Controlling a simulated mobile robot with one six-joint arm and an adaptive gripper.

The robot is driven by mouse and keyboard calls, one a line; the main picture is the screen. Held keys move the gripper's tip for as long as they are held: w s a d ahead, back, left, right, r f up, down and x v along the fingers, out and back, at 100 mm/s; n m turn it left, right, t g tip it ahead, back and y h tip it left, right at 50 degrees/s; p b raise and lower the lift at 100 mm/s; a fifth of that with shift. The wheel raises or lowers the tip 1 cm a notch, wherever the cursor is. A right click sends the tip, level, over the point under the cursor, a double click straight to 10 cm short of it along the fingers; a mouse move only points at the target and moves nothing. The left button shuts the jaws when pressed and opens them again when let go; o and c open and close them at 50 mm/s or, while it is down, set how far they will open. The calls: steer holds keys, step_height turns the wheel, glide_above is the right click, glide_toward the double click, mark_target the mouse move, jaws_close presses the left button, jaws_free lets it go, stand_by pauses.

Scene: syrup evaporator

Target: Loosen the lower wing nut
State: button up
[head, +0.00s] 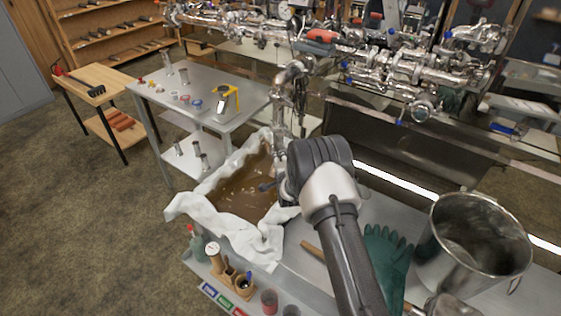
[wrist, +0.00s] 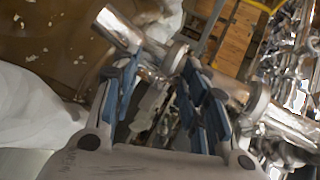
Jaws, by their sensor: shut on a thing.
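In the wrist view, my gripper (wrist: 160,82) has its blue-padded fingers at a shiny steel pipe (wrist: 120,30) that runs diagonally across the picture. The fingers are closed on a small pale metal piece between them, the lower wing nut (wrist: 150,108); its outline is partly hidden and blurred. A round clamp (wrist: 176,55) sits on the pipe just beyond the fingers, near its open end. A second clamp (wrist: 258,101) is further right along the pipe. In the head view, the vertical pipe (head: 289,95) comes down behind my wrist, which hides the nut and most of the gripper.
A cloth-lined basin of brown liquid (head: 240,190) lies below and left of the pipe. A steel pot (head: 473,245) and green gloves (head: 385,262) are on the bench at right. A grey table (head: 160,90) with small parts stands behind. Valves and pipes (head: 400,70) crowd the top.

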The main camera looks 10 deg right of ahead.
steer(key=g+p, duration=0.1)
steer(key=n+g+h, duration=0.1)
steer(key=shift+a+r+g+p, duration=0.2)
steer(key=shift+g+p, duration=0.1)
steer(key=shift+p, duration=0.1)
steer(key=shift+d+f+g, duration=0.1)
steer(key=shift+g, duration=0.3)
steer(key=o, duration=1.1)
steer(key=shift+w, duration=0.1)
